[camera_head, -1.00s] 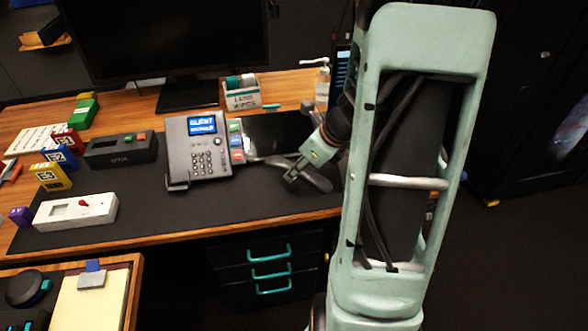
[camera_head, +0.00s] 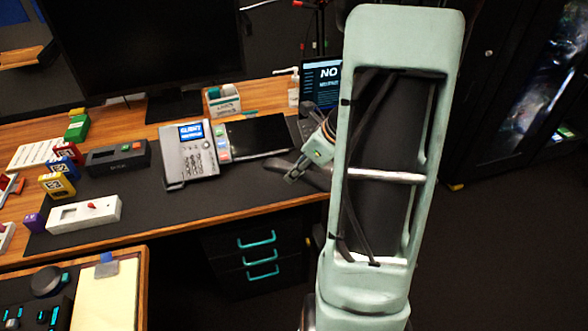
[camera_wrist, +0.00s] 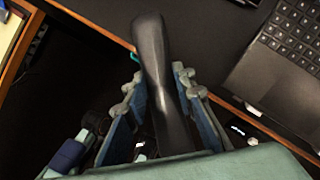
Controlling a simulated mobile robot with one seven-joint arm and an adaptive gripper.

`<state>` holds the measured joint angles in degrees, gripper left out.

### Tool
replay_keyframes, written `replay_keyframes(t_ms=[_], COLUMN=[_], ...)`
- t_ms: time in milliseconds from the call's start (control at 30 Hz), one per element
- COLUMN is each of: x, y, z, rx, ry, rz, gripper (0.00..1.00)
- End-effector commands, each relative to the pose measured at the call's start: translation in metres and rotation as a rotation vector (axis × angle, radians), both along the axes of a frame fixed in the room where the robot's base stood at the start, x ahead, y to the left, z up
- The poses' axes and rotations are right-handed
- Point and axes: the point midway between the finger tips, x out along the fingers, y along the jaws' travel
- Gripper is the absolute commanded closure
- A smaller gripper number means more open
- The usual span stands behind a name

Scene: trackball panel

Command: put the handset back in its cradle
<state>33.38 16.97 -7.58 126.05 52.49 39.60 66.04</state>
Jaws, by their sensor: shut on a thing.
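The desk phone (camera_head: 193,150) sits on the black desk mat, with a lit blue screen and a keypad. Its cradle (camera_head: 173,169) is along the left side of the phone and looks empty. My gripper (camera_head: 292,174) is to the right of the phone, shut on the dark handset (camera_head: 318,177), which appears held above the desk's right part. In the wrist view the handset (camera_wrist: 153,45) runs lengthwise between the fingers of my gripper (camera_wrist: 163,98), one end sticking out past them. My arm hides part of the handset in the head view.
A black tablet (camera_head: 257,135) lies right of the phone, and a laptop (camera_head: 318,85) stands behind my gripper. A dark box (camera_head: 118,157) and a white switch box (camera_head: 84,213) are to the left. The mat (camera_head: 215,203) is clear in front of the phone.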

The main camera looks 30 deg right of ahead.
Motion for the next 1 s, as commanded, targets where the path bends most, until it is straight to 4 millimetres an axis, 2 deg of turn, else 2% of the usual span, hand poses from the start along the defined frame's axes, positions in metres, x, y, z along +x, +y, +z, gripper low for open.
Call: replay_keyframes(t_ms=[333,467,567,700,900,1000], x=[0.000,0.007,0.017,0.026,0.024,0.021], y=[0.000,0.013,0.037,0.080,0.132,0.148], z=[0.005,0.011,0.020,0.034,0.053,0.064], rx=[0.001,0.001,0.002,0.002,0.003,0.001], ry=[0.000,0.001,0.003,0.003,0.004,0.005], rz=[0.017,0.149,0.381,0.832,1.527,1.841], gripper=[1.00,1.00,1.00,1.00,1.00,1.00])
